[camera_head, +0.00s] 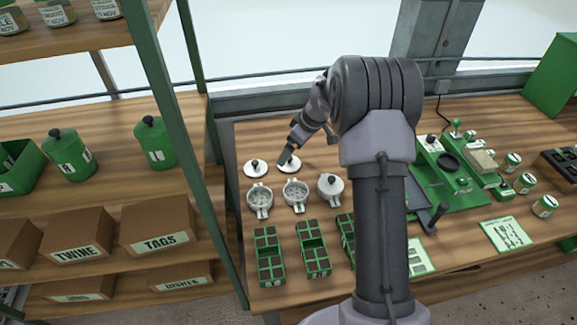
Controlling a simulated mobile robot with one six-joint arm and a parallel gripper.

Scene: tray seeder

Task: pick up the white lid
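A round white lid (295,167) lies on the wooden bench, with my gripper (285,159) low over it and hiding its middle. The gripper is small in the picture, and I cannot tell whether its fingers are open or closed on the lid's knob. A second white lid (255,170) with a black knob lies flat just to the left. A third white lid (330,185), also with a dark knob, sits on the rightmost of three white pots.
Two open white pots (260,203) (295,194) stand in front of the lids. Green seed trays (315,252) are nearer the bench front. A green machine (455,175) and several small tins stand on the right. A shelf post (180,120) rises at left.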

